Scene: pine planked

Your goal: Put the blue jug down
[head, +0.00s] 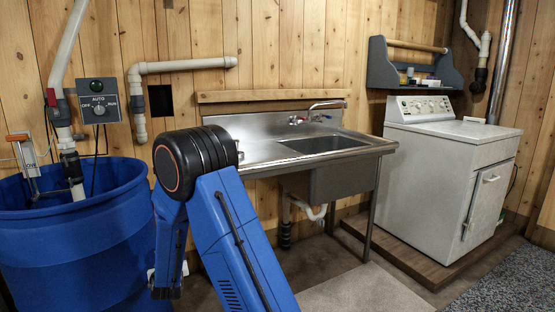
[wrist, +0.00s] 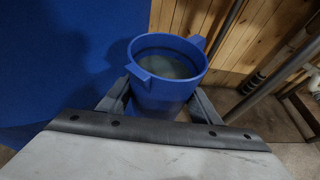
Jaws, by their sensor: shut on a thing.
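The blue jug (wrist: 165,100) is in the middle of the wrist view, with its open rim toward the camera and a pale greyish inside. Small lugs stick out at its rim. My gripper (wrist: 160,88) is shut on it, with one grey finger on each side of its wall. I cannot tell whether the jug's base touches anything. In the head view my blue arm hangs down in front, and I cannot make out the jug there.
A large blue barrel (head: 75,245) stands at the left, close beside the jug in the wrist view. A steel sink (head: 325,145) with a drainboard (head: 255,152) is against the plank wall. A white washer (head: 450,165) stands on a wooden platform (head: 435,280). Some floor (head: 365,290) is clear in front.

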